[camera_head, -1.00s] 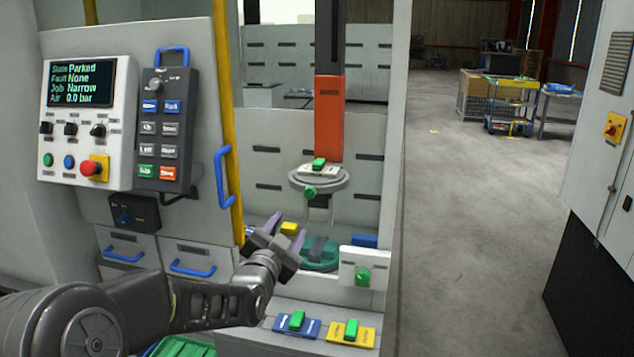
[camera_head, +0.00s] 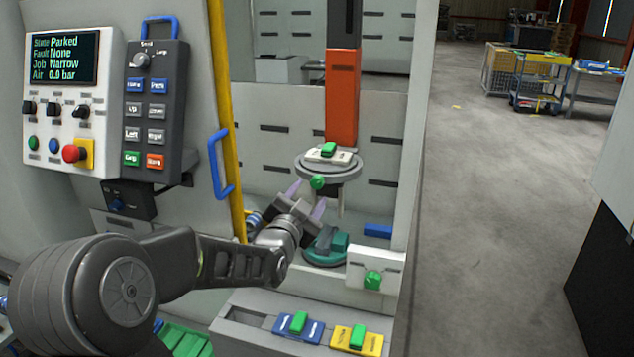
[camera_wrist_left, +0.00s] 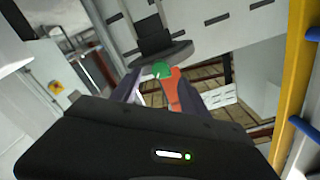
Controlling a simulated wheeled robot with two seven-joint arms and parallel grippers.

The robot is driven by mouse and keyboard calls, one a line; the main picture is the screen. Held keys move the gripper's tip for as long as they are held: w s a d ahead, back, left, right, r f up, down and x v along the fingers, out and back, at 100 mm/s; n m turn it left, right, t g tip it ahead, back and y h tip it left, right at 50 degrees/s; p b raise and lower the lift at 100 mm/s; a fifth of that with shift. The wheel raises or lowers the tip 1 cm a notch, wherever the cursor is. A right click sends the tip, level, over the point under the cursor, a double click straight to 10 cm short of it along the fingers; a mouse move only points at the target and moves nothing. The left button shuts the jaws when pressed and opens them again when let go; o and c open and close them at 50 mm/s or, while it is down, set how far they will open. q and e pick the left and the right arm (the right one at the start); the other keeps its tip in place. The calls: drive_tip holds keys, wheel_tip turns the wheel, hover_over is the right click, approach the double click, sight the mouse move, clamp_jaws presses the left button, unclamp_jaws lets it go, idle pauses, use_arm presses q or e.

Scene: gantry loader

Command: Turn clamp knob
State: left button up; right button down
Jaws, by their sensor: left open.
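A green knob (camera_head: 317,182) sits on the front edge of a round grey plate (camera_head: 328,167) below the orange gantry column. My left gripper (camera_head: 306,199) is open, just below and in front of this knob, with its fingers pointing up toward it. In the left wrist view the green knob (camera_wrist_left: 162,70) shows beyond and between the open fingers (camera_wrist_left: 158,84); I cannot tell whether they touch it. A second green knob (camera_head: 373,280) is on a white block at the lower right. My right gripper is in neither view.
The orange column (camera_head: 342,98) stands above the plate. A teal round fixture (camera_head: 322,250) lies below my gripper. The yellow door edge with its blue handle (camera_head: 220,165) and the control panel (camera_head: 68,100) are to the left. Blue (camera_head: 284,326) and yellow (camera_head: 371,346) plates with green pieces lie in front.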

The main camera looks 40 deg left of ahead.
sight(316, 184)
use_arm(q)
drive_tip(key=p+x, duration=0.2)
drive_tip(key=x, duration=0.4)
drive_tip(key=shift+w+a, duration=0.2)
drive_tip(key=shift+w, duration=0.1)
drive_tip(key=shift+c, duration=0.2)
clamp_jaws()
